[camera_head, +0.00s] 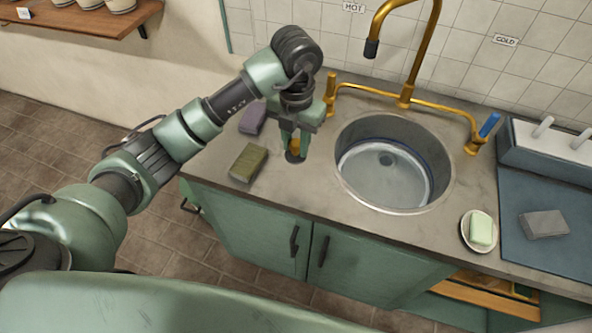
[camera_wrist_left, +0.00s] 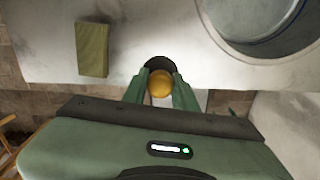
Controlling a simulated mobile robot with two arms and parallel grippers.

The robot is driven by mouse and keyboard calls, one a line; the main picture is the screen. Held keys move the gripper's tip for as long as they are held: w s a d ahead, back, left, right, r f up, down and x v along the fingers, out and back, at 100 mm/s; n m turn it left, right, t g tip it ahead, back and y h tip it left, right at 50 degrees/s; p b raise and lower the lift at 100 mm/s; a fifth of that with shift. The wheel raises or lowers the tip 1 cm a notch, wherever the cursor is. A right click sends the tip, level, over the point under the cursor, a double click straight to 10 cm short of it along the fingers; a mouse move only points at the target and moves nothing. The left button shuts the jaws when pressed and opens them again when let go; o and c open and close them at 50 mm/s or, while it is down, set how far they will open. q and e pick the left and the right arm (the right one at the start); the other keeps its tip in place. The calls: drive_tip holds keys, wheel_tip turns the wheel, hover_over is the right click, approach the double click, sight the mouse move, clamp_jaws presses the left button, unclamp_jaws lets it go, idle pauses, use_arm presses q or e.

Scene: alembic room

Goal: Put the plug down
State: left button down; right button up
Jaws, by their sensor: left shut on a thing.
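My left gripper (camera_head: 294,148) is over the counter to the left of the round sink (camera_head: 385,178), pointing down. It is shut on the plug, which has a brass knob (camera_wrist_left: 160,83) and a dark disc (camera_wrist_left: 158,64). The knob sits between the fingers in the left wrist view. The dark disc (camera_head: 294,157) shows under the fingertips in the head view, at or just above the counter; I cannot tell whether it touches. My right gripper is not in view.
A green sponge (camera_head: 249,163) lies left of the gripper, with a purple one (camera_head: 252,118) behind it. A brass tap (camera_head: 405,92) stands behind the sink. A dish with green soap (camera_head: 466,222) is at the right. The counter (camera_head: 300,188) in front of the gripper is bare.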

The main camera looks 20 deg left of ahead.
sight(296, 154)
use_arm(q)
wheel_tip(296, 154, down, 6)
drive_tip(key=shift+r+p, duration=0.2)
drive_tip(key=shift+p, duration=0.45)
wheel_tip(296, 154, down, 5)
drive_tip(key=shift+f+p, duration=0.15)
drive_tip(key=shift+p, duration=0.4)
drive_tip(key=shift+f, duration=0.2)
drive_tip(key=c, duration=1.1)
unclamp_jaws()
